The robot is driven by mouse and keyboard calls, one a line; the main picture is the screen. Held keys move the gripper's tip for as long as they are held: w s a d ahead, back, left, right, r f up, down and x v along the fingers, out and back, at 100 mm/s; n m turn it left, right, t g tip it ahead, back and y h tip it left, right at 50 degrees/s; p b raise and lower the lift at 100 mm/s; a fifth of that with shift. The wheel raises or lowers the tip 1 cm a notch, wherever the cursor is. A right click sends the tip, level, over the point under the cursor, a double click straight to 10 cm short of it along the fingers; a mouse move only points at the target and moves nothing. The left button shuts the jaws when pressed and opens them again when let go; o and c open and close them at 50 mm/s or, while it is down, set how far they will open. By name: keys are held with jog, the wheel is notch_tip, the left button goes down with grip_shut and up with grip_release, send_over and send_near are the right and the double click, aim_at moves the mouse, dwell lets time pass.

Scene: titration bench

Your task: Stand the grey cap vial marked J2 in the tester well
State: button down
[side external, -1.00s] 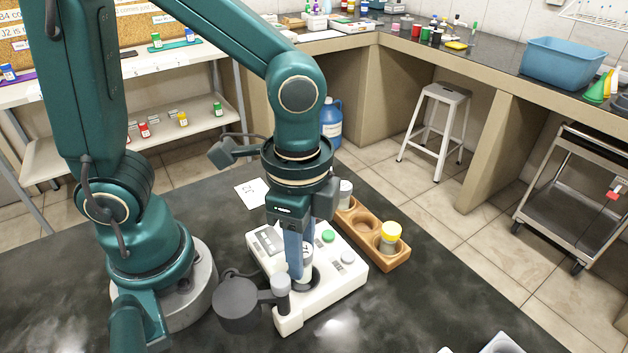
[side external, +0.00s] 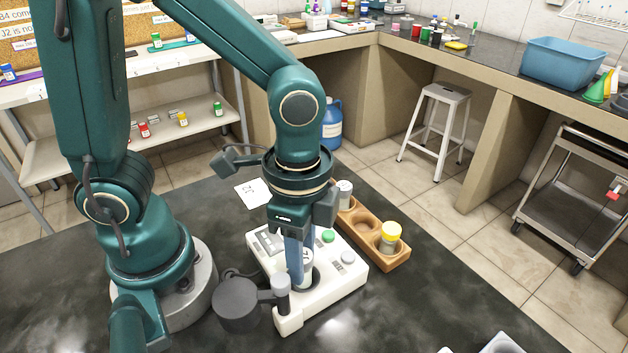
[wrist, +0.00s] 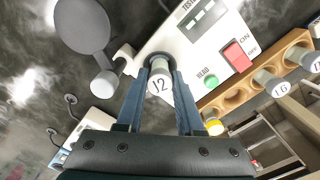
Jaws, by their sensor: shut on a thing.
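The grey-capped J2 vial (wrist: 158,86) is upright between the two fingers of my gripper (wrist: 160,105), which is shut on it. Its cap with the J2 mark faces the wrist camera. In the side view the vial (side external: 306,262) is over the white tester (side external: 345,280), its lower end at the dark tester well (side external: 314,280). The well also shows behind the vial in the wrist view (wrist: 147,57). The fingers and vial hide part of the well, so I cannot tell how deep the vial sits.
The tester's round dark lid (side external: 238,303) is swung aside, close to the well. A green button (side external: 328,236) lies near my gripper. A marked card (side external: 252,192) lies behind.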

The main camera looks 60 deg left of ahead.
jog(key=shift+f, duration=0.7)
jog(key=shift+c, duration=0.3)
grip_release()
jog(key=shift+r, duration=3.05)
jog(key=s+a+r+n+t, duration=0.1)
jog(key=a+r+n+t, duration=0.3)
jog(key=a+n, duration=0.3)
jog(key=n+t, duration=0.1)
jog(key=n, duration=0.2)
jog(key=shift+a+r+t, duration=0.25)
jog(key=shift+r+t, duration=0.05)
